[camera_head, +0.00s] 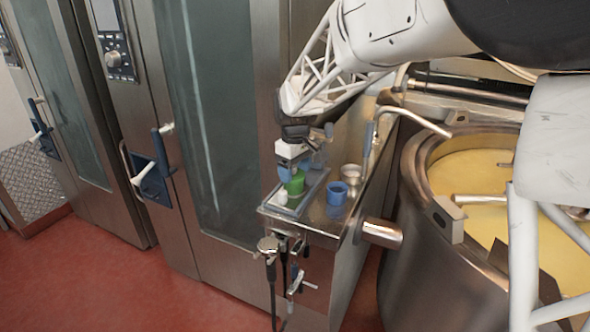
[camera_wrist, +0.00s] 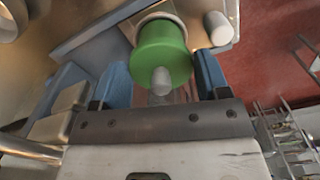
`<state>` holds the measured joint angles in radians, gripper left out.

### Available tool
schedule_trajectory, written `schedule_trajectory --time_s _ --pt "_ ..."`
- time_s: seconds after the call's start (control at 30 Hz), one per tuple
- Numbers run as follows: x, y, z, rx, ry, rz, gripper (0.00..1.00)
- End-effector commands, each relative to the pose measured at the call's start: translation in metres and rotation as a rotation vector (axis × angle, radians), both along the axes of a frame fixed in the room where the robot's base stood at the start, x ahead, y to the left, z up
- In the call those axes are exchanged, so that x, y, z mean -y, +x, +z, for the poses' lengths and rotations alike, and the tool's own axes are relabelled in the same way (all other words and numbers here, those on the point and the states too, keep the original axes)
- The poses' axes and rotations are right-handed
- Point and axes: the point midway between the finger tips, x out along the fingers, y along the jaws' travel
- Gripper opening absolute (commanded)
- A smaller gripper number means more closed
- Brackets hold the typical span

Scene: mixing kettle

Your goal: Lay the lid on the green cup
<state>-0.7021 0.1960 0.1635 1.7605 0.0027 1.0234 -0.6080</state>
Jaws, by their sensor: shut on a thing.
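My gripper (camera_head: 290,170) points down over the tray on the steel side shelf. Its two blue fingers (camera_wrist: 162,78) stand on either side of a round green piece with a pale grey knob, which I take as the lid (camera_wrist: 162,48). The gripper is shut on it. In the head view a green body, the green cup (camera_head: 295,187), shows right below the fingers. Where lid and cup meet is hidden, so I cannot tell whether they touch. A pale ring shows behind the green piece in the wrist view.
A small white piece (camera_head: 281,196) stands close beside the green one; it also shows in the wrist view (camera_wrist: 217,28). The grey-blue tray (camera_head: 311,196) holds them. A blue cup (camera_head: 337,193) and a metal pot (camera_head: 351,174) stand to the right. The large kettle (camera_head: 415,225) is further right.

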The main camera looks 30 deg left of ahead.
Motion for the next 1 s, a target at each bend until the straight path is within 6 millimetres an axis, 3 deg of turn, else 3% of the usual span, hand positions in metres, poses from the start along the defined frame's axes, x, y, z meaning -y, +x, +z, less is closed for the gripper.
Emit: schedule_trajectory --time_s 0.77,0.8,1.0 --pt "0.0 0.0 -0.0033 0.0 0.0 0.0 0.47" --pt "0.0 0.0 -0.0033 0.0 0.0 0.0 0.72" --pt "0.0 0.0 -0.0032 0.0 0.0 0.0 0.98"
